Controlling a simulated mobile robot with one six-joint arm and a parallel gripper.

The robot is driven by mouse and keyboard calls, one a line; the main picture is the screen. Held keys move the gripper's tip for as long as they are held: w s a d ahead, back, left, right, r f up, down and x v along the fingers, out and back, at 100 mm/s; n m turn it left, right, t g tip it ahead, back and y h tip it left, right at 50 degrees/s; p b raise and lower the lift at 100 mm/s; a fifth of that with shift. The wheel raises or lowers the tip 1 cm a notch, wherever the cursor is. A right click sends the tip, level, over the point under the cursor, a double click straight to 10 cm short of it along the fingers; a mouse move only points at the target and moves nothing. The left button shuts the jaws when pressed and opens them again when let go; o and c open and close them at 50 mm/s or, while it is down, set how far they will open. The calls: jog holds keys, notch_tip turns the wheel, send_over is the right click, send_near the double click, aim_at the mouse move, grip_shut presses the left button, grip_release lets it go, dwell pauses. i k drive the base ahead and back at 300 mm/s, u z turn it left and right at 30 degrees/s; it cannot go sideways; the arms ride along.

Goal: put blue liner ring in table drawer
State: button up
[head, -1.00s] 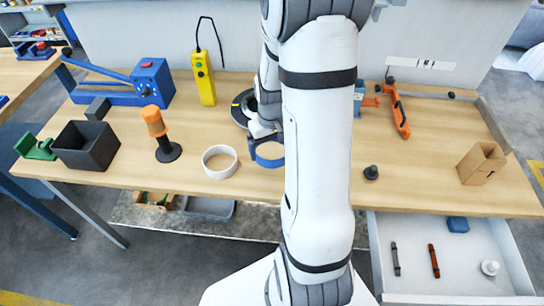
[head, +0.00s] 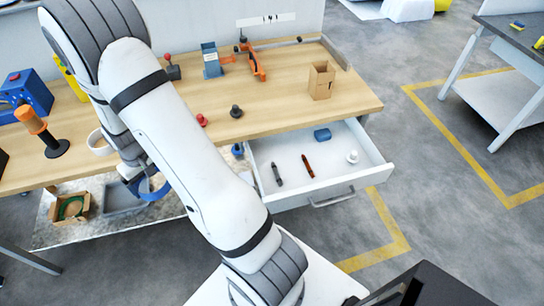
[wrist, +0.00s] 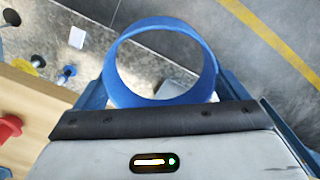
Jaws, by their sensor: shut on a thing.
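The blue liner ring (head: 161,191) hangs from my gripper (head: 140,180) in front of the table's front edge, in the head view. My arm hides part of the gripper there. In the wrist view the ring (wrist: 158,98) is held at the jaws with its opening facing the camera, and the floor shows through it. My gripper is shut on the ring. The table drawer (head: 335,178) is pulled open at the right front of the table. It stands to the right of my gripper, beyond my forearm.
The drawer holds a blue block (head: 322,134), a dark marker (head: 277,174), a red-brown marker (head: 308,166) and a white knobbed part (head: 352,157). A cardboard box (head: 321,80) stands on the table (head: 290,110) above it. A lower shelf holds a bin (head: 72,208). Floor right of the drawer is clear.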

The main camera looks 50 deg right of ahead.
aim_at(294, 159)
jog(key=u, duration=0.15)
jog(key=k, duration=1.7)
jog(key=z, duration=0.8)
jog(key=i, duration=1.5)
jog(key=u, duration=0.05)
